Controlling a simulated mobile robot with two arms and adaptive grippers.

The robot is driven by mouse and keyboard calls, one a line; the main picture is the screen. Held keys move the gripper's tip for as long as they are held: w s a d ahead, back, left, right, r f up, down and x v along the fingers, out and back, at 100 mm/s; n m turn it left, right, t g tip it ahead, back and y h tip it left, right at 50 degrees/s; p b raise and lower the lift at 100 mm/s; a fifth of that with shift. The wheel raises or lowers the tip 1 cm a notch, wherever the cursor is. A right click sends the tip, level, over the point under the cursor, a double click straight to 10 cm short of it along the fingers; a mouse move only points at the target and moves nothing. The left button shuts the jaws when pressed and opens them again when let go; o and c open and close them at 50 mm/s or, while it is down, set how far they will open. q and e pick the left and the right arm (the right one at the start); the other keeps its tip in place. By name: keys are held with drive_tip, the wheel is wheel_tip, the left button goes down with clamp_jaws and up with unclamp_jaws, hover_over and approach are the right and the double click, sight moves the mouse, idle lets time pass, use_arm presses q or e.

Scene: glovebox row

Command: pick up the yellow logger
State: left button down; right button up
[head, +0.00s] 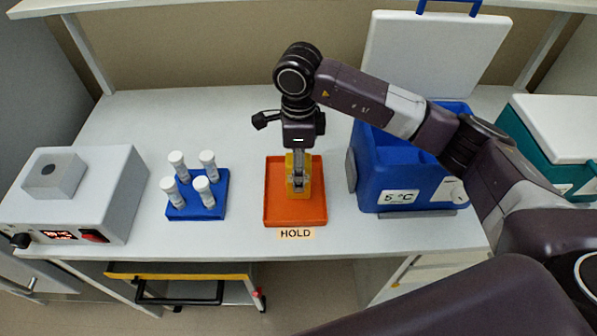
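The yellow logger (305,187) is at the orange tray (275,213) marked HOLD, on the white bench. My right gripper (298,178) comes in from the right and points down over the logger. Its fingers are at the logger and cover part of it. I cannot tell whether they are closed on it, nor whether the logger rests on the tray or is just above it. My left gripper is not in view.
A blue rack (216,211) with several white-capped tubes stands left of the tray. A grey device (100,215) is farther left. A blue 5 °C cooler box (370,185) with its lid up is close on the right. A teal box (520,140) stands beyond it.

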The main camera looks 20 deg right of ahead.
drive_tip(key=c, duration=1.4)
drive_tip(key=shift+o, duration=0.2)
drive_tip(key=shift+r, duration=0.15)
